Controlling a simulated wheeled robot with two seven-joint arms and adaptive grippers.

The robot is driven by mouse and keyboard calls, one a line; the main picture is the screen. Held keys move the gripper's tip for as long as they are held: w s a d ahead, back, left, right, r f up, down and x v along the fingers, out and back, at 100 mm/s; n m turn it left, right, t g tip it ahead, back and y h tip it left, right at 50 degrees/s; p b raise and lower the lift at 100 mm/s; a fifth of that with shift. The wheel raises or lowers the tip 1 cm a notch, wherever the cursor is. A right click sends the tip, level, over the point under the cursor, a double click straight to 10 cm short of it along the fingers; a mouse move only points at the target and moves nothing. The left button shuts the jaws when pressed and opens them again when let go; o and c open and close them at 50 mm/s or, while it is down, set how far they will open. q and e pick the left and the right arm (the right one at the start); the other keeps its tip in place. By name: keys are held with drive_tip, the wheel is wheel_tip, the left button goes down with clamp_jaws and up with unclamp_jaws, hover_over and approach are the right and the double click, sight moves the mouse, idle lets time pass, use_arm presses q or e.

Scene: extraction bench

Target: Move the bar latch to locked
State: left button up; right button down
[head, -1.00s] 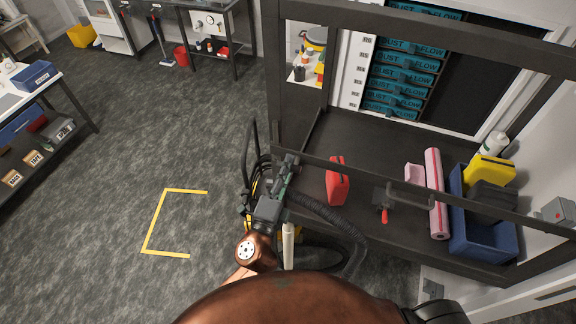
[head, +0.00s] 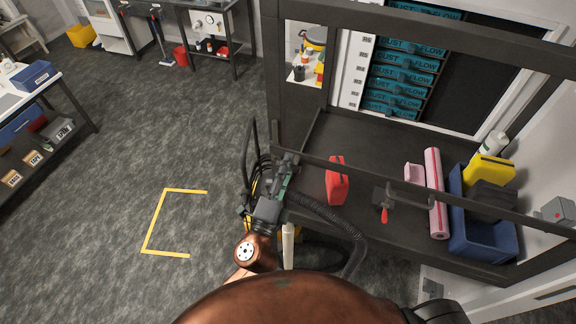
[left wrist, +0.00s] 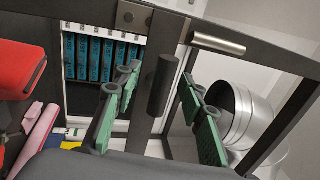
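In the left wrist view, the latch parts on the dark frame are a grey plate with a round bolt (left wrist: 133,15), a bright metal bar (left wrist: 217,43) and a dark cylindrical grip (left wrist: 160,85). I cannot tell from these frames whether the bar sits locked or unlocked. My left gripper (left wrist: 158,118) is open, its green-padded fingers apart on either side of the dark grip, with no visible contact. In the head view my left gripper (head: 284,170) is at the left post of the bench enclosure and hides the latch. My right gripper is not in view.
The dark bench frame (head: 400,178) crosses in front of the worktop. Behind it stand a red container (head: 337,182), a red-handled clamp (head: 385,208), a pink roll (head: 436,195) and a blue bin (head: 480,243). A dark hose (head: 335,222) hangs by my arm. Floor at left is open.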

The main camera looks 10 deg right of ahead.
use_arm(q)
drive_tip(key=v, duration=1.1)
drive_tip(key=shift+s+a, duration=0.25)
drive_tip(key=shift+s, duration=0.05)
drive_tip(key=shift+f, duration=0.1)
